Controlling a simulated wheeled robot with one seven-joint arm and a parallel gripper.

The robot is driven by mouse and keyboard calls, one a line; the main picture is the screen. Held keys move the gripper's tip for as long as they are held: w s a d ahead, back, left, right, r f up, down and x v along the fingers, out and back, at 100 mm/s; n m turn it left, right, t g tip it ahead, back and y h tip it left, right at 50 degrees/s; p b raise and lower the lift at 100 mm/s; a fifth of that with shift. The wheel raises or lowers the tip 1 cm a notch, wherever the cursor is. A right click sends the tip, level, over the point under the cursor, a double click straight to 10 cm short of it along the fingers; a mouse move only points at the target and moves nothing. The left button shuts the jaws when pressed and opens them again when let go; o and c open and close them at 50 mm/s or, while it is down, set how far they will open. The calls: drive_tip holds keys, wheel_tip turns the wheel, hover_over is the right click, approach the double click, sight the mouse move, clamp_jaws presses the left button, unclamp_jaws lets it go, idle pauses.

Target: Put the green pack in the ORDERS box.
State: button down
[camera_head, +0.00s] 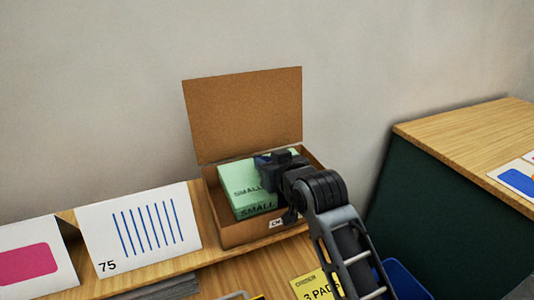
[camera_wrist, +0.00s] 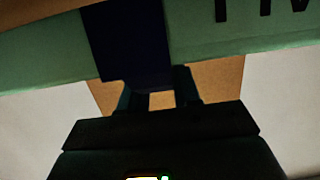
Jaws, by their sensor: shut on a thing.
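The green pack (camera_head: 243,183), printed "SMALL", is in the open brown cardboard box (camera_head: 232,236), its top near or above the rim. Whether it rests on the bottom is hidden. My gripper (camera_head: 268,172) reaches in from the right and is shut on the pack. In the wrist view the green pack (camera_wrist: 40,60) spans the top, with a dark blue band in the middle at my gripper (camera_wrist: 160,95). The box's raised lid (camera_head: 243,115) leans back by the wall. A white label (camera_head: 277,222) on the box's front is partly hidden and I cannot read it fully.
A white card with blue lines and "75" (camera_head: 140,230) and a card with a pink shape (camera_head: 30,260) stand to the left. A yellow "3 PADS" sign (camera_head: 318,287) and a blue bin (camera_head: 405,282) are in front. A dark green cabinet (camera_head: 430,215) stands right.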

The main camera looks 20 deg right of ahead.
drive_tip(key=shift+f, duration=1.95)
drive_tip(key=c, duration=0.8)
unclamp_jaws()
drive_tip(key=shift+f, duration=0.25)
drive_tip(key=shift+r, duration=0.1)
drive_tip(key=b+v, duration=0.1)
drive_tip(key=v, duration=1.1)
drive_tip(key=shift+b, duration=0.3)
drive_tip(key=shift+s, duration=0.1)
